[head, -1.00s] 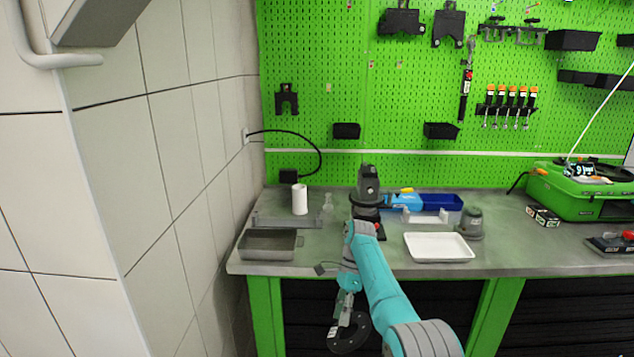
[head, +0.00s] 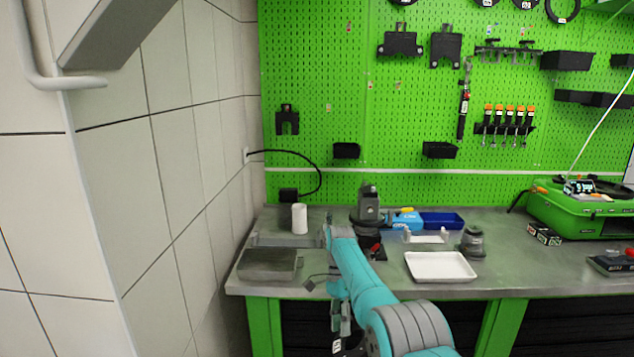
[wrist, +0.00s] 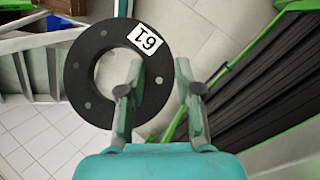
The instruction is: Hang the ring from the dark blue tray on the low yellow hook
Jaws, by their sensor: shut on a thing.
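My gripper (wrist: 160,80) is shut on the rim of a flat black ring (wrist: 82,75) with a white number label. In the wrist view one finger is in the ring's hole and the other is outside its rim. In the head view my gripper (head: 341,325) hangs low in front of the bench, and the ring is mostly cut off at the bottom edge. The dark blue tray (head: 443,220) stands at the back of the bench and looks empty. I cannot pick out the low yellow hook; small fittings on the pegboard are too small to tell by colour.
The green pegboard (head: 400,130) carries tools and black bins, with black rings at its top edge. On the bench are a grey tray (head: 268,264), a white tray (head: 440,266), a white cylinder (head: 299,218) and a green case (head: 575,213). A tiled wall (head: 160,180) bounds the left.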

